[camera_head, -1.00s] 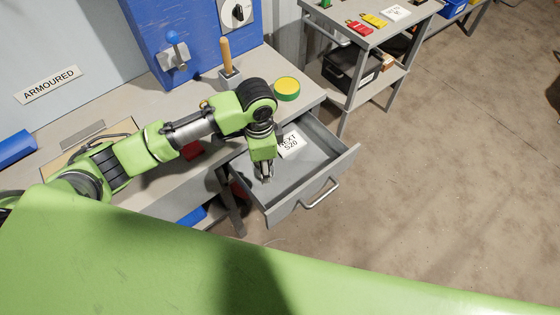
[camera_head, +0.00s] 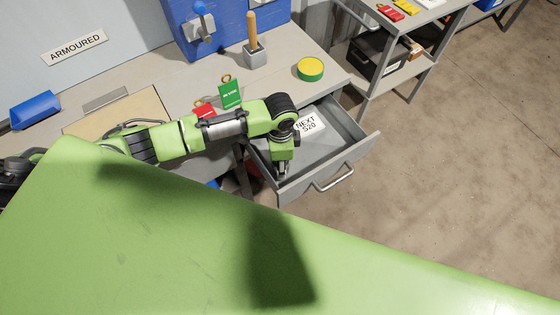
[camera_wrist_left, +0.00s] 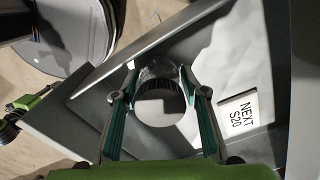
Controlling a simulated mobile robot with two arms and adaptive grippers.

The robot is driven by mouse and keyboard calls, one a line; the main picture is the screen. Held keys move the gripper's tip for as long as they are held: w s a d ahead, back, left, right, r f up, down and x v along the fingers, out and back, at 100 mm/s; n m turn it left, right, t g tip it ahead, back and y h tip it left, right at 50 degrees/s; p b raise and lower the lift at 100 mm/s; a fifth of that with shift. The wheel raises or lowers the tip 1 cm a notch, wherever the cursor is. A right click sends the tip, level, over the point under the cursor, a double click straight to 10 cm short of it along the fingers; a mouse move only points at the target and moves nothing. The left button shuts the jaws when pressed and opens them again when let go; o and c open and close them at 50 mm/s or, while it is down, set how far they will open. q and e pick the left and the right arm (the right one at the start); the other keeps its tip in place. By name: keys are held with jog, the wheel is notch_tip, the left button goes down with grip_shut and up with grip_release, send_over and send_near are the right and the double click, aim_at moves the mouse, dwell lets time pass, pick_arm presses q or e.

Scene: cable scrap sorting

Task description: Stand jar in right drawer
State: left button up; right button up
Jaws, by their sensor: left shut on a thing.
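The drawer (camera_head: 350,153) is pulled out from under the bench, grey, with a bar handle on its front. A white card reading NEXT S20 (camera_head: 308,123) lies inside; the card also shows in the wrist view (camera_wrist_left: 239,114). My left gripper (camera_head: 283,168) reaches down into the drawer near its left front corner. I cannot tell whether the jar touches the drawer floor. In the head view the jar is hidden. My right gripper is not in view.
On the bench stand a yellow-topped green tin (camera_head: 310,69), a wooden-handled tool in a grey block (camera_head: 255,52), a green tag (camera_head: 231,94) and a red tag (camera_head: 204,110). A grey shelf trolley (camera_head: 410,55) stands behind right.

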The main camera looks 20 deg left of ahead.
pick_arm(q)
jog(key=o, duration=1.3)
jog(key=shift+f, duration=0.15)
notch_tip(320, 180, up, 12)
jog(key=shift+r, duration=0.2)
